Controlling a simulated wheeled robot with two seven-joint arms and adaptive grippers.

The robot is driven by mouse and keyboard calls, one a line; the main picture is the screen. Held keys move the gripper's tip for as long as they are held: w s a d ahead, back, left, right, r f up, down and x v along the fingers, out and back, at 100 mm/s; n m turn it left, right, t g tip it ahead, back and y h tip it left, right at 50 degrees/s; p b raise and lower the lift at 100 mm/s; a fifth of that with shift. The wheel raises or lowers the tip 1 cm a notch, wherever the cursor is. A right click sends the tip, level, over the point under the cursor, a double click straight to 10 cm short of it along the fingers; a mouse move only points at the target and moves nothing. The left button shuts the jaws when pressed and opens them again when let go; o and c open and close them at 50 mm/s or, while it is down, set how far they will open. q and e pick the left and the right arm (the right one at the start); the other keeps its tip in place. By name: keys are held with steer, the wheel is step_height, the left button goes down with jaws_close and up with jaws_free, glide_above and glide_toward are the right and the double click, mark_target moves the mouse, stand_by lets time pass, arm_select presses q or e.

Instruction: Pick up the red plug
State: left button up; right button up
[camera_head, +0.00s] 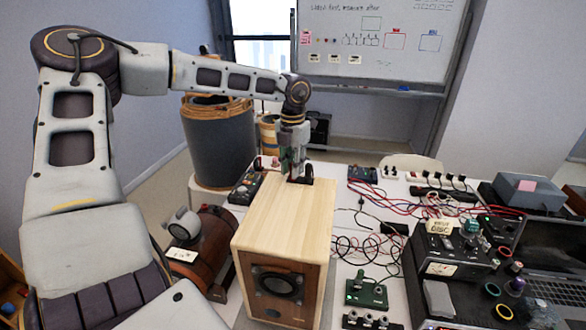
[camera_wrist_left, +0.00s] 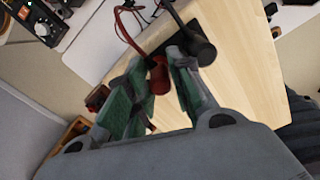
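The red plug (camera_wrist_left: 158,76) stands at the back edge of the wooden speaker box top in the left wrist view, with a red cable running from it. My left gripper (camera_wrist_left: 155,66), with green finger pads, has one finger on each side of the plug; the fingers look apart, with no clear grip. A black plug (camera_wrist_left: 198,48) is just beside the right finger. In the head view my left gripper (camera_head: 294,168) points down at the back of the speaker box (camera_head: 290,212), and the red plug cannot be made out there. My right gripper is not in view.
The white table right of the speaker holds tangled red and black cables (camera_head: 370,245), a green circuit board (camera_head: 367,292), and black test equipment (camera_head: 440,255). A brown rounded device (camera_head: 207,250) stands left of the speaker. The speaker top's front part is clear.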

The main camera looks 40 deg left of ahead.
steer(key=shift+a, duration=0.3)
arm_select(q)
steer(key=c, duration=0.5)
jaws_close()
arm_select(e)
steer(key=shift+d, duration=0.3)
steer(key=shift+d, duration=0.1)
arm_select(q)
steer(key=shift+r, duration=0.15)
step_height(320, 180, up, 10)
steer(key=shift+f+b, duration=0.15)
steer(key=shift+b, duration=0.5)
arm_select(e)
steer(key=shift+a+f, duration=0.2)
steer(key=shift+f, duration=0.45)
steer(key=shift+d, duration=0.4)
